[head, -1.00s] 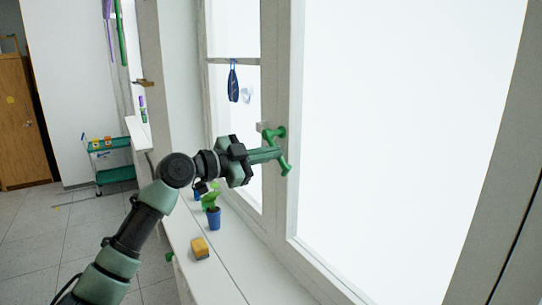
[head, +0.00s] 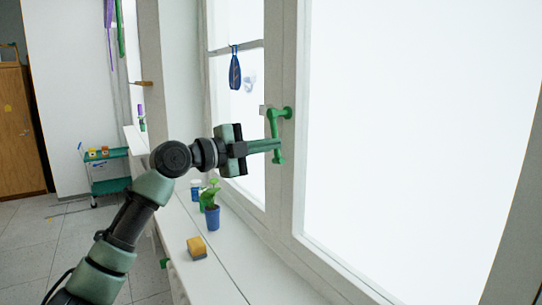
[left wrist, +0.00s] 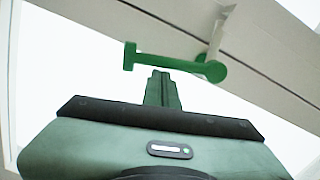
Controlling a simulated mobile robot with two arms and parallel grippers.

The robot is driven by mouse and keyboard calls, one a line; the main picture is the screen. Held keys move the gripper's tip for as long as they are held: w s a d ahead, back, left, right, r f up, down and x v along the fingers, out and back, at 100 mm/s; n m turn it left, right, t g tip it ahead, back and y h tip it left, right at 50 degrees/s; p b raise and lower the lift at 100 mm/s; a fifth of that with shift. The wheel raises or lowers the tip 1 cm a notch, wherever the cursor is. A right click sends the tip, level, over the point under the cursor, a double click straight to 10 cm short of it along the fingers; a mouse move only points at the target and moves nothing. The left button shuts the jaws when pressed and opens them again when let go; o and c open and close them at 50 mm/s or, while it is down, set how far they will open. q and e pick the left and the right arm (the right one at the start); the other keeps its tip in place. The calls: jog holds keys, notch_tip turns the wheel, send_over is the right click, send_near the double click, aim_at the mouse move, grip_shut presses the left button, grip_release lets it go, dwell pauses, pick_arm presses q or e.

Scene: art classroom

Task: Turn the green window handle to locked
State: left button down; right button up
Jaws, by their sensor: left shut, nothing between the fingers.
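The green window handle (head: 275,130) is mounted on the white window frame, and its lever hangs almost straight down from the upper end. My left gripper (head: 279,145) is shut and empty, with its fingertips beside the lower part of the lever in the head view. Whether they touch it I cannot tell. My right gripper is in neither view.
A blue item (head: 234,72) hangs at the window. A green cart (head: 108,170) stands farther back.

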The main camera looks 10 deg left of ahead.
pick_arm(q)
jog(key=shift+w+a+f+m+b, duration=0.4)
jog(key=shift+w+a+m+b, duration=0.25)
jog(key=shift+m, duration=0.25)
